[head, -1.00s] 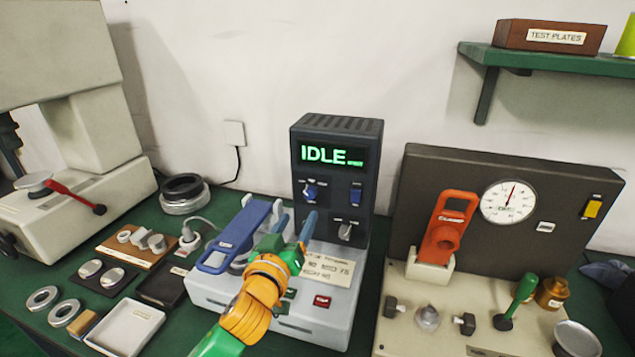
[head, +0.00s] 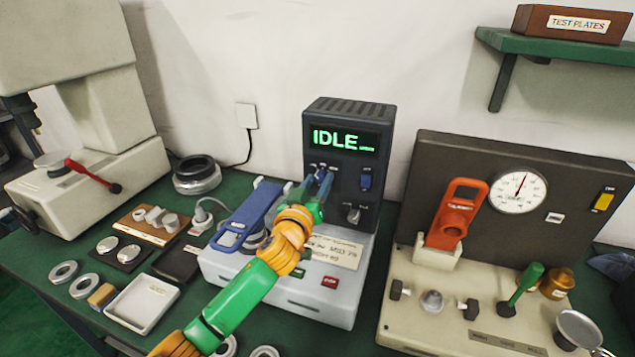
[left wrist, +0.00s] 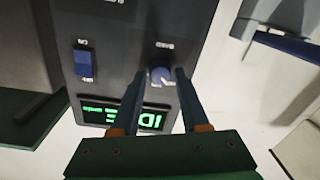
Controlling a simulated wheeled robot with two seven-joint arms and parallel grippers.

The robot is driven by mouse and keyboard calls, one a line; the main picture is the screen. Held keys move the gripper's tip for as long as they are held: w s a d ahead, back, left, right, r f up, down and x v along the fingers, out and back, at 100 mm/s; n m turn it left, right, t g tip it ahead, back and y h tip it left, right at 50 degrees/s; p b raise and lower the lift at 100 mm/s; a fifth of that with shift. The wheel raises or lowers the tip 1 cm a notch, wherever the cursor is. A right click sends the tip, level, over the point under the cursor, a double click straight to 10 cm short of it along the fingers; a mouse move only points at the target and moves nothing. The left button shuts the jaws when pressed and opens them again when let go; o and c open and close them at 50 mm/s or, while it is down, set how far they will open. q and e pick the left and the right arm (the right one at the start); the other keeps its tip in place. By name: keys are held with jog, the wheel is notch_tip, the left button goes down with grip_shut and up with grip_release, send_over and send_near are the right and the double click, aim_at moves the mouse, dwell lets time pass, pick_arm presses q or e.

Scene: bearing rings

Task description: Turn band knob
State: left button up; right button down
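The dark instrument box (head: 335,112) stands upright with a green display (head: 345,140) reading IDLE. Its blue band knob (left wrist: 160,76) shows in the left wrist view, where the picture is upside down. My left gripper (left wrist: 159,73) is open, with one fingertip on each side of the knob and small gaps visible. I cannot tell how deep the fingers reach around it. In the head view my left gripper (head: 314,188) is at the box front and partly covers the knob. My right gripper is not in view.
A blue rocker switch (head: 365,181) and a grey knob (head: 353,214) sit close by on the box. A panel with a red handle (head: 457,218) and a gauge (head: 517,191) stands at right.

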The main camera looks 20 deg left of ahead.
pick_arm(q)
grip_shut()
jog(key=m, duration=0.4)
jog(key=shift+m, duration=0.4)
jog(key=m+p, duration=0.1)
jog(key=m, duration=0.3)
jog(key=shift+m, duration=0.4)
jog(key=shift+o, duration=0.5)
grip_release()
jog(key=o, duration=0.3)
jog(key=shift+w+f, duration=0.1)
jog(key=shift+w, duration=0.05)
